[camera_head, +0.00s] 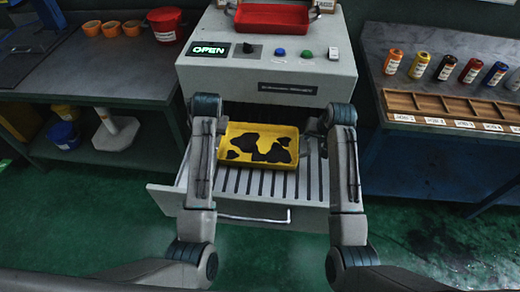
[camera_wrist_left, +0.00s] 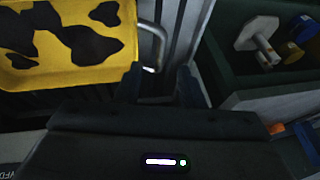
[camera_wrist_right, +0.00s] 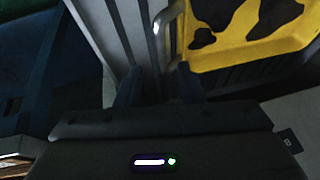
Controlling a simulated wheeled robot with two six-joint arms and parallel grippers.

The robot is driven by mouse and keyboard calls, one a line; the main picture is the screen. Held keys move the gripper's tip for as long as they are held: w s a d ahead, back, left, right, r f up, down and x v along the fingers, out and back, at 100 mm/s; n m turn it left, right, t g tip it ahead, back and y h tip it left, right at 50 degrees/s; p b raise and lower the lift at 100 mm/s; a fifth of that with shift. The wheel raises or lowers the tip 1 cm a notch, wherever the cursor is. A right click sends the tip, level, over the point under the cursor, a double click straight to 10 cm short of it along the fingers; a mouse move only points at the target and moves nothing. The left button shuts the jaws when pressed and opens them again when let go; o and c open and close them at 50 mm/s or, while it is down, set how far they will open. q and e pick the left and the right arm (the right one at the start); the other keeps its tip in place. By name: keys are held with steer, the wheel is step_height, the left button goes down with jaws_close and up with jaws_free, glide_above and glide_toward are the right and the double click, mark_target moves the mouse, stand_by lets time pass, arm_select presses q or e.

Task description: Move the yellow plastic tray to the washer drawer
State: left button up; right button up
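The yellow tray (camera_head: 236,129), with dark patches on its floor, sits level over the slatted washer drawer (camera_head: 300,218), which is pulled out. It appears to rest in the drawer. A metal handle stands at each side of the tray. My left gripper (camera_wrist_left: 158,84) is open with the left handle (camera_wrist_left: 157,40) just ahead of its fingers. My right gripper (camera_wrist_right: 158,84) is open with the other handle (camera_wrist_right: 160,22) just ahead of its fingers. In the head view the left fingertips are mostly hidden by my arm.
The washer (camera_head: 265,75) shows a lit OPEN sign (camera_head: 209,49) and carries a red tray (camera_head: 272,17) on top. A left bench holds a red bucket (camera_head: 165,24). A right bench holds several film canisters (camera_head: 394,61) and a wooden rack (camera_head: 425,104). The drawer front is clear.

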steer(key=v, duration=0.4)
steer(key=shift+f, duration=0.1)
stand_by(0.4)
